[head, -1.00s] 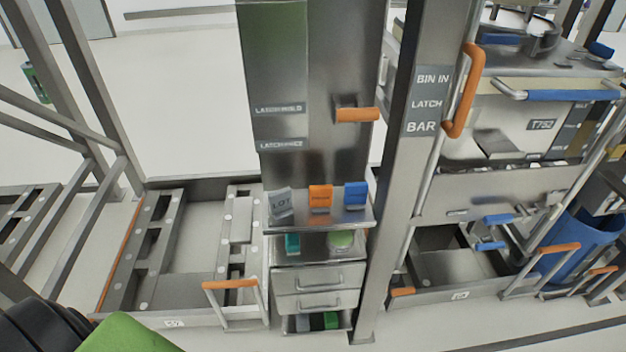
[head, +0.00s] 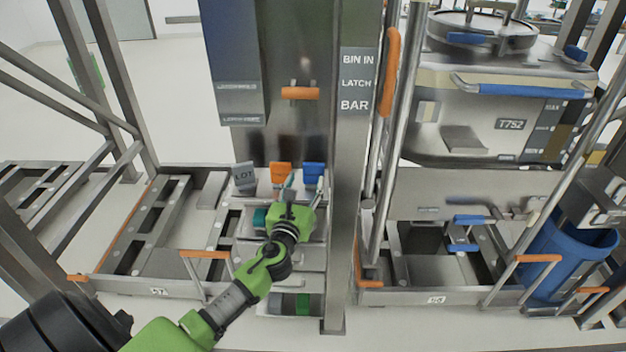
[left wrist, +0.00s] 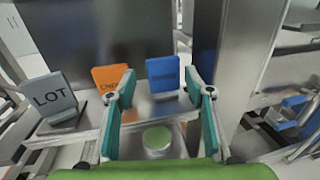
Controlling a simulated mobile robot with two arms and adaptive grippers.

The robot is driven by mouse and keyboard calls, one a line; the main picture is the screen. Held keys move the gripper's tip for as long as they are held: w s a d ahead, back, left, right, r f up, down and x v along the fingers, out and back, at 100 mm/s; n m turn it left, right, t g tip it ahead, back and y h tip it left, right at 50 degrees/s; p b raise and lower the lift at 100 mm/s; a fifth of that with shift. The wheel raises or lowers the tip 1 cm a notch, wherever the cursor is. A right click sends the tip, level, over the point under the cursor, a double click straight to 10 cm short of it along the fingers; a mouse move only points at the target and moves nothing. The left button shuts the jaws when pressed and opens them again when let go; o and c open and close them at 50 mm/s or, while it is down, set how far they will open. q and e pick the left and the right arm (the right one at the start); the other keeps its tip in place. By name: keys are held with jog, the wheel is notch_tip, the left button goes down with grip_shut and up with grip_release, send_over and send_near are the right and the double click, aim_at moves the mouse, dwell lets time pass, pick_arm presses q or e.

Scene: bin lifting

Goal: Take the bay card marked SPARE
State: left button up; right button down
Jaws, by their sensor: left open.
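Three cards stand on a metal shelf (head: 262,190) of the post. The grey card (head: 244,177) reads LOT. The orange card (head: 281,173) shows letters starting CHE in the left wrist view (left wrist: 110,77). The blue card (head: 313,172) stands at the right; its lettering is too blurred to read, also in the left wrist view (left wrist: 162,73). My left gripper (head: 304,184) is open and empty in front of the shelf. In the left wrist view its teal fingers (left wrist: 160,90) frame the blue card, which stands beyond them, apparently untouched. My right gripper is not in view.
An orange handle (head: 300,93) sticks out of the post above the cards. An upright plate (head: 356,100) marked BIN IN LATCH BAR stands close on the right. Below the card shelf are a lower shelf and drawers, partly hidden by my arm. A bin (head: 490,125) marked T752 is at right.

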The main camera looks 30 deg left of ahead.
aim_at(313, 168)
pick_arm(q)
jog(key=shift+x, duration=0.95)
jog(key=shift+d+f+b+x, duration=0.1)
jog(key=shift+f+b+x, duration=0.05)
jog(key=shift+x, duration=0.75)
jog(key=shift+d+f+b+x, duration=0.1)
jog(key=shift+f+x, duration=0.05)
jog(key=shift+x, duration=0.8)
jog(key=shift+f+b+x, duration=0.15)
jog(key=shift+f+x, duration=0.05)
jog(key=shift+x, duration=0.7)
jog(key=c, duration=0.8)
